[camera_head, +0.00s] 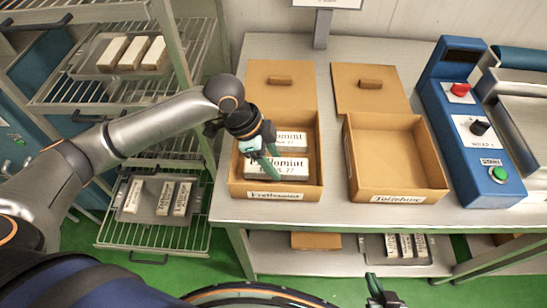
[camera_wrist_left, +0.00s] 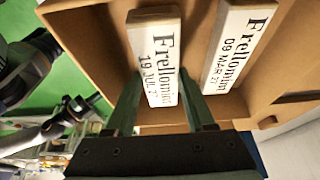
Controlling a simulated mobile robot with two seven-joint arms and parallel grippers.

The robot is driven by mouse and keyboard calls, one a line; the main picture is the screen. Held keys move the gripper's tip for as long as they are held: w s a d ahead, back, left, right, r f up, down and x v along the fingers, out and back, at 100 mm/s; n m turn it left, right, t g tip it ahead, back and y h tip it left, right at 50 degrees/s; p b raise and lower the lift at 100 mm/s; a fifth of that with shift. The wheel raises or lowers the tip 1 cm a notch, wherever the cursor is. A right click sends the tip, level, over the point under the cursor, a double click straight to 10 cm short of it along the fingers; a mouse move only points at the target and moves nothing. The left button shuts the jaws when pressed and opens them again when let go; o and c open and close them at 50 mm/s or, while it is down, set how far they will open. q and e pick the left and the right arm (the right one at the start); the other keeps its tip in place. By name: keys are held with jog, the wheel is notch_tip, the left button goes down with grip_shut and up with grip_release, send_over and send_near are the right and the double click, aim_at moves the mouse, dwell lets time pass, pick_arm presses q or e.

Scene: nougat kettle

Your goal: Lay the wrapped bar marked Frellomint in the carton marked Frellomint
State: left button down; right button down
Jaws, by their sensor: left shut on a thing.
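The carton marked Frellomint (camera_head: 235,188) stands open on the steel table, its label on the front wall. Two white bars marked Frellomint are inside it. My left gripper (camera_head: 270,168) reaches down into the carton and is shut on the front bar (camera_head: 291,168). In the left wrist view, this held bar (camera_wrist_left: 156,55) lies between the two green fingers and bears a date starting 19 JUL. The other bar (camera_wrist_left: 238,42) lies beside it, apart from the fingers, dated 09 MAR. My right gripper (camera_head: 383,292) shows only partly at the bottom edge; its opening is unclear.
A second open carton (camera_head: 431,180) with another label stands empty to the right. A blue control box (camera_head: 475,130) with buttons is farther right. A wire rack (camera_head: 75,95) at left holds trays of bars. More bars (camera_head: 405,245) lie on the shelf below the table.

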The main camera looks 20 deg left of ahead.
dwell(0.6)
pick_arm(q)
jog(key=shift+p, duration=0.45)
jog(key=shift+f+p, duration=0.3)
jog(key=shift+f, duration=0.1)
jog(key=shift+f+p, duration=0.15)
jog(key=shift+p, duration=0.2)
dwell(0.5)
grip_release()
dwell(0.6)
dwell(0.4)
